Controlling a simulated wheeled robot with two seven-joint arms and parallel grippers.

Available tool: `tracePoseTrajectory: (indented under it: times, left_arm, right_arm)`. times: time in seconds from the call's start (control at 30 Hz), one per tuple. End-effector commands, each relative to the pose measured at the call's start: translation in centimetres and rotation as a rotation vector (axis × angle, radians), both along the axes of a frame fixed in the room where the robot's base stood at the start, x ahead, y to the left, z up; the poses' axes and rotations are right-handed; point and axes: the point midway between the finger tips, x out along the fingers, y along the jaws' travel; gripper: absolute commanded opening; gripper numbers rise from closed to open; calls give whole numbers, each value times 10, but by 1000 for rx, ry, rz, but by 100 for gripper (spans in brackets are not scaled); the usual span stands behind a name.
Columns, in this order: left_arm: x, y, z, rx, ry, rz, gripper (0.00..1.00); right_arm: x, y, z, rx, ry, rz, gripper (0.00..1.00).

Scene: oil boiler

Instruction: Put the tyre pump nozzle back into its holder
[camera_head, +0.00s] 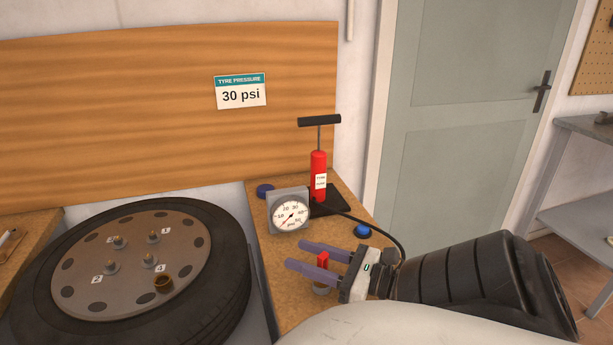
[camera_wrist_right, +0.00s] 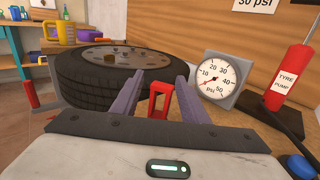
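In the right wrist view the nozzle (camera_wrist_right: 159,101) is between the fingers (camera_wrist_right: 160,82), with a gap on each side. How deep the nozzle sits in the grey piece is hidden. The red tyre pump (camera_head: 318,176) stands behind, its black hose running down behind my gripper. My left gripper is not in view.
A pressure gauge (camera_head: 290,212) stands beside the pump, needle at the low end. Blue caps (camera_head: 362,230) lie on the wooden bench (camera_head: 290,290). A wooden board rises behind.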

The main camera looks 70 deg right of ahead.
Motion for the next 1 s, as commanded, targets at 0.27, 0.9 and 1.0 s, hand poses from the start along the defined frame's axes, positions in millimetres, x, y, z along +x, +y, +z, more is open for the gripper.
tracePoseTrajectory:
  times: [0.27, 0.9, 1.0]
  left_arm:
    - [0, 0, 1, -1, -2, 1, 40]
    - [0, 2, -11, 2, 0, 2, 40]
    - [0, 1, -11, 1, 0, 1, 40]
  right_arm:
    - [0, 0, 0, 0, 1, 0, 40]
    - [-98, 2, -1, 1, 1, -2, 40]
    - [-103, 3, 0, 0, 0, 0, 40]
